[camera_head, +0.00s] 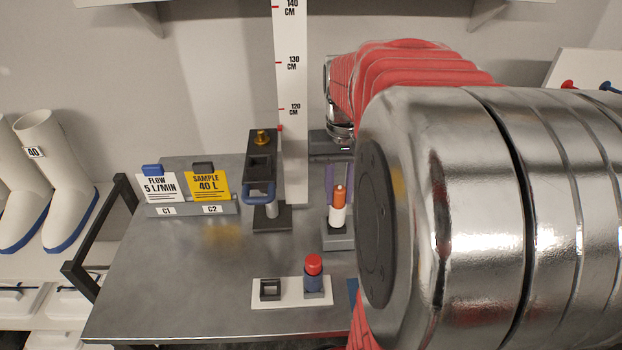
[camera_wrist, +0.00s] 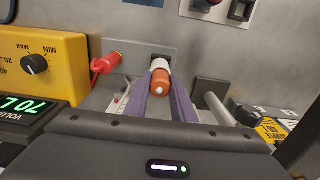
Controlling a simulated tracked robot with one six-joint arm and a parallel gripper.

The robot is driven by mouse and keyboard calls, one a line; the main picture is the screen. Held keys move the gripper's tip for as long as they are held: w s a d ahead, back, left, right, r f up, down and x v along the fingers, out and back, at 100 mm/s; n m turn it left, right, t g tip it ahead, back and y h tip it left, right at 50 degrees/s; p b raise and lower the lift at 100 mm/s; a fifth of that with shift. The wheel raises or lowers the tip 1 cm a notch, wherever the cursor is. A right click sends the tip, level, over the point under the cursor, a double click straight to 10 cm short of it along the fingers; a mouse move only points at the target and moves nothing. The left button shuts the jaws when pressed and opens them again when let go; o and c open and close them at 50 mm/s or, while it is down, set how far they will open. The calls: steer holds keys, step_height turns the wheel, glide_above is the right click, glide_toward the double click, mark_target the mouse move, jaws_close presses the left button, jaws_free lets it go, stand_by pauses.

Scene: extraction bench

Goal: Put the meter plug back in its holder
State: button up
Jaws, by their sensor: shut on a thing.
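An orange and white plug (camera_head: 338,206), apparently the meter plug, stands upright at a small grey block-shaped holder (camera_head: 338,237) on the bench. Its white lower part meets the top of the holder in the head view. In the wrist view the plug (camera_wrist: 160,78) is between the purple fingers of my gripper (camera_wrist: 162,100), which are shut on it. The grey holder (camera_wrist: 140,47) shows just beyond it. I cannot tell whether the plug is fully seated. In the head view the purple fingers (camera_head: 333,180) show just behind the plug; my arm hides the rest of the gripper.
A white plate (camera_head: 289,300) with an empty square socket (camera_head: 270,290) and a red-topped blue piece (camera_head: 313,267) lies at the front. A stand (camera_head: 270,218) and labelled cards (camera_head: 208,185) are left. A yellow dial box (camera_wrist: 45,60) and red connector (camera_wrist: 105,64) are close by.

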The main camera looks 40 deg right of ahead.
jaws_close()
steer(key=shift+r, duration=2.45)
stand_by(0.3)
